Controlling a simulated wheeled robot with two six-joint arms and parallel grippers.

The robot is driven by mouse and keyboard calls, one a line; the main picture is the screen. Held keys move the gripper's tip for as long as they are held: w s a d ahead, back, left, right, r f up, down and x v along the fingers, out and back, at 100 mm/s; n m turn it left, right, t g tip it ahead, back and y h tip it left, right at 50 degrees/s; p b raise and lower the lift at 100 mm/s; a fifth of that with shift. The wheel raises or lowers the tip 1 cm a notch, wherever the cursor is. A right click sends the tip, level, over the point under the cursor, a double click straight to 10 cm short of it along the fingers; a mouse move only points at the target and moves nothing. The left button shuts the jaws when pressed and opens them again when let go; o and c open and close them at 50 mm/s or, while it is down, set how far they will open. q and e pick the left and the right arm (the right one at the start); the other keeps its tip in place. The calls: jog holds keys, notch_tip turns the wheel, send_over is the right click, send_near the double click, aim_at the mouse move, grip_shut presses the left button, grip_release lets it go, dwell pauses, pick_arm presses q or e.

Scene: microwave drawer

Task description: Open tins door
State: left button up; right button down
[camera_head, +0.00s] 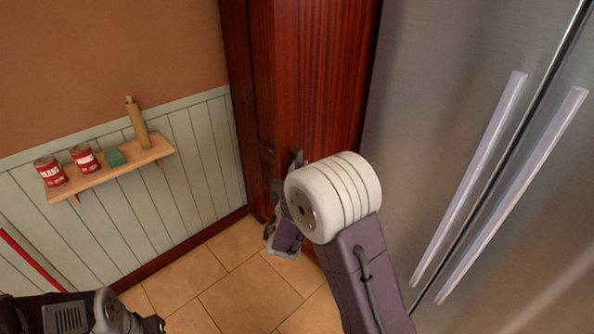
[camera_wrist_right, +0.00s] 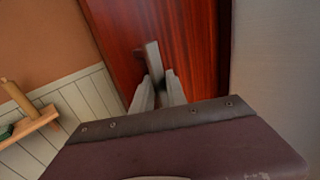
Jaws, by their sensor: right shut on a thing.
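A tall dark red wooden cabinet door (camera_head: 318,75) stands between the panelled wall and the fridge. It also fills the upper middle of the right wrist view (camera_wrist_right: 190,45). A grey bar-like handle (camera_wrist_right: 152,58) stands out from the wood in the wrist view. My right gripper (camera_wrist_right: 160,86) is shut on this handle, with a finger on each side of it. In the head view the right gripper (camera_head: 298,160) is against the cabinet, and its wrist hides much of the grip. The door looks closed. My left gripper is out of view; only part of my left arm shows at bottom left.
A steel fridge (camera_head: 425,95) with two long handles (camera_head: 470,180) stands close to the right of the cabinet. A wall shelf (camera_head: 110,172) at left holds red tins (camera_head: 84,158), a green block (camera_head: 115,157) and a wooden rolling pin (camera_head: 137,122). The tiled floor (camera_head: 245,290) is clear in front.

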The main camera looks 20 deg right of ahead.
jog(key=shift+d+r, duration=0.1)
jog(key=shift+r, duration=0.25)
jog(key=c, duration=1.4)
grip_release()
jog(key=shift+o, duration=0.2)
jog(key=shift+d+f, duration=0.15)
jog(key=shift+f, duration=0.05)
jog(key=b+v, duration=0.3)
jog(key=v, duration=0.6)
